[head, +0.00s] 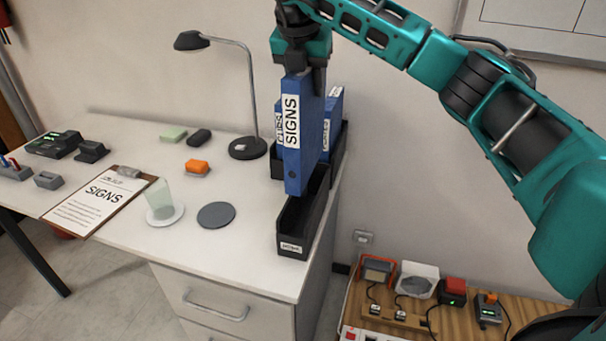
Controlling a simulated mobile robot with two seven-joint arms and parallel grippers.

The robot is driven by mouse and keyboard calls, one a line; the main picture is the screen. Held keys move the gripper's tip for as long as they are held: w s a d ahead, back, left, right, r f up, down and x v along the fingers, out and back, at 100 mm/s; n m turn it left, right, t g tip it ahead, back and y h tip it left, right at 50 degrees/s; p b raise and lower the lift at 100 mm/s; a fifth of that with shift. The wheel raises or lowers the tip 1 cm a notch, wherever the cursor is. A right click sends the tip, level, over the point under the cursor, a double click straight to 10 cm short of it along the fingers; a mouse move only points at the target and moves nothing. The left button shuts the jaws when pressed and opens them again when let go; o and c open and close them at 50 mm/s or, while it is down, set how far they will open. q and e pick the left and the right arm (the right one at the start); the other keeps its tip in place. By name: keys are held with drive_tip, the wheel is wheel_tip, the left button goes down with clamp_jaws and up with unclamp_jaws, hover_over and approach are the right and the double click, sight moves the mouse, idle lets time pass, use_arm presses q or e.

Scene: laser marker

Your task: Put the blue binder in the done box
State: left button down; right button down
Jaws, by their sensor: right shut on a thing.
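The blue binder (307,152) with a white SIGNS label is upright. My right gripper (304,78) is shut on its top edge and holds it over a black open box (292,245) at the right edge of the desk. The binder's lower end overlaps the box in the picture; I cannot tell whether it touches the box. The small label on the box front is too small to read surely. Another blue binder (334,108) stands behind the held one, in a dark holder (340,148). My left gripper is not in view.
A desk lamp (247,146), a glass (160,196) on a white coaster, a grey disc (216,215) and a clipboard (98,201) reading SIGNS are on the white desk (240,260). A lower wooden bench (410,328) with several devices stands at the right.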

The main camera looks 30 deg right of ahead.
sight(307, 154)
wheel_tip(307, 154, down, 12)
drive_tip(key=shift+r, duration=0.15)
wheel_tip(307, 154, down, 4)
drive_tip(key=shift+f, duration=0.45)
drive_tip(key=c, duration=0.6)
unclamp_jaws()
drive_tip(key=shift+c, duration=0.2)
